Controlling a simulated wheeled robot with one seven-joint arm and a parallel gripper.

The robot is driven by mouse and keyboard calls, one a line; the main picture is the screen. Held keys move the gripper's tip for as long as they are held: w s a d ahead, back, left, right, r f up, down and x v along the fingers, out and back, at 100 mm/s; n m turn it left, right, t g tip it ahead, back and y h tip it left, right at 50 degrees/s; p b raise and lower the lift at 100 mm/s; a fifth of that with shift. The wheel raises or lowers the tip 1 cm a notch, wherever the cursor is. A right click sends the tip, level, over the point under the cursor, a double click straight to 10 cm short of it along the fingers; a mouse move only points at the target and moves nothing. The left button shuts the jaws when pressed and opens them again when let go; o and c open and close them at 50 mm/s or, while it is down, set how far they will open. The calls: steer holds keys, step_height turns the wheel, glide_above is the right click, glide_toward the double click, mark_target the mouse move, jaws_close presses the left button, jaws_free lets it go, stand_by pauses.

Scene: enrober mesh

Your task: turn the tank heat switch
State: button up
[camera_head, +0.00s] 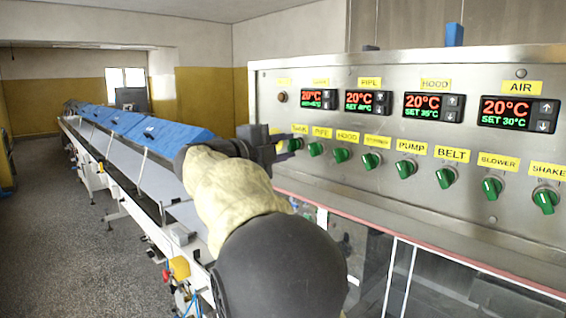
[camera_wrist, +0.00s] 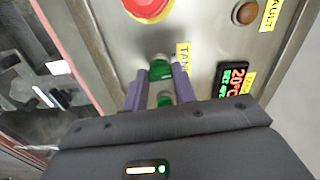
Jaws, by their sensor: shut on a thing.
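The tank heat switch is a green knob on the steel control panel, leftmost in the knob row in the head view (camera_head: 296,144). A yellow label reading TANK (camera_wrist: 183,56) is beside it in the wrist view. My gripper (camera_wrist: 160,73) has its two purple fingers on either side of the green tank knob (camera_wrist: 160,67) and is shut on it. A second green patch (camera_wrist: 165,99) shows between the fingers, closer to the palm. In the head view my gripper (camera_head: 284,146) reaches the panel's left end and partly hides the knob. The knob's exact angle is hard to read.
More green knobs run to the right, starting with the pipe knob (camera_head: 315,149). Displays above read 20°C, such as the tank display (camera_head: 318,99). A red button (camera_wrist: 148,7) and a fault lamp (camera_wrist: 245,13) are near my gripper. A blue-covered conveyor (camera_head: 150,132) extends left.

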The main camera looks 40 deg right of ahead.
steer(key=m+b, duration=0.3)
steer(key=b, duration=0.1)
steer(key=shift+f+m, duration=0.35)
steer(key=shift+m, duration=0.05)
steer(key=shift+r+m+b, duration=0.2)
steer(key=shift+m+b, duration=1.15)
steer(key=shift+m, duration=0.35)
steer(key=o, duration=1)
steer(key=shift+r, duration=0.1)
steer(key=s+a+b, duration=0.1)
steer(key=a+b, duration=0.1)
steer(key=a, duration=1.5)
steer(key=shift+s+a+b, duration=0.2)
steer(key=shift+b, duration=0.1)
